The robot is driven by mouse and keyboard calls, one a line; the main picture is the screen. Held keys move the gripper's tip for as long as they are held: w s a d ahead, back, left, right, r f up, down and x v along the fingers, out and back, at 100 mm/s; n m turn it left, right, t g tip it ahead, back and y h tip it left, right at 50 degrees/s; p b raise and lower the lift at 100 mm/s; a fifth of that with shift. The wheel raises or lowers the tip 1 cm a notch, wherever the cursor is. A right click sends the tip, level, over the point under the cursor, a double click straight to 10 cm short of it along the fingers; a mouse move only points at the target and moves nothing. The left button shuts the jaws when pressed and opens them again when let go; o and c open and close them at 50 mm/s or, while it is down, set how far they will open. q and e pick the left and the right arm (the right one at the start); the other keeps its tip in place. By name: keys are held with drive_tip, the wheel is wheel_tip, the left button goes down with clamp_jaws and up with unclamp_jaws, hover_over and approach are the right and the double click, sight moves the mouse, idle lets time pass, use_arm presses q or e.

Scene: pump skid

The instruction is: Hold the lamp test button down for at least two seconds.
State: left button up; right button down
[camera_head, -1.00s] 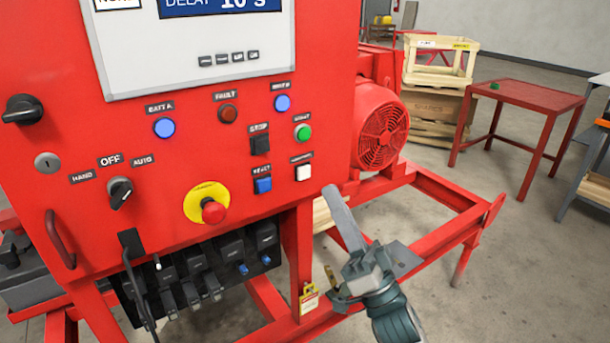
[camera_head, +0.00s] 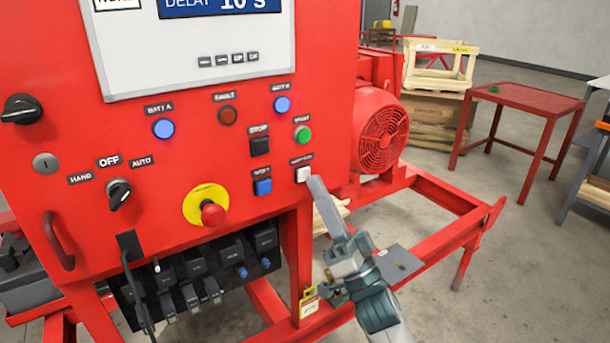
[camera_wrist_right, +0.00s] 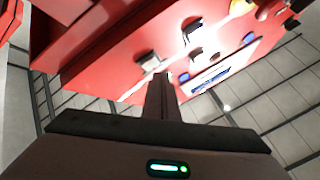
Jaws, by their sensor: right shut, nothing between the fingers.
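In the right wrist view the shut fingers (camera_wrist_right: 159,85) point up at the red panel, close to a white button (camera_wrist_right: 149,60). My left gripper is out of view.
Close by on the panel are a blue button (camera_head: 263,187), a black stop button (camera_head: 259,146), a green button (camera_head: 302,134) and the red emergency stop (camera_head: 213,214). A motor (camera_head: 381,132) stands right of the panel. A red frame rail (camera_head: 440,245) runs beneath my right arm.

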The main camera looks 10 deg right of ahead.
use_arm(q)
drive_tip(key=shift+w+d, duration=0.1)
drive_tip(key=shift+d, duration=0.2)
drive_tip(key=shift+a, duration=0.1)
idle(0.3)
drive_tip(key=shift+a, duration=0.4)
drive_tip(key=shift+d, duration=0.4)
use_arm(e)
drive_tip(key=shift+w, duration=0.1)
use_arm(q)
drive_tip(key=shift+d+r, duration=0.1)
use_arm(e)
drive_tip(key=shift+w+a, duration=0.2)
drive_tip(key=shift+w, duration=0.1)
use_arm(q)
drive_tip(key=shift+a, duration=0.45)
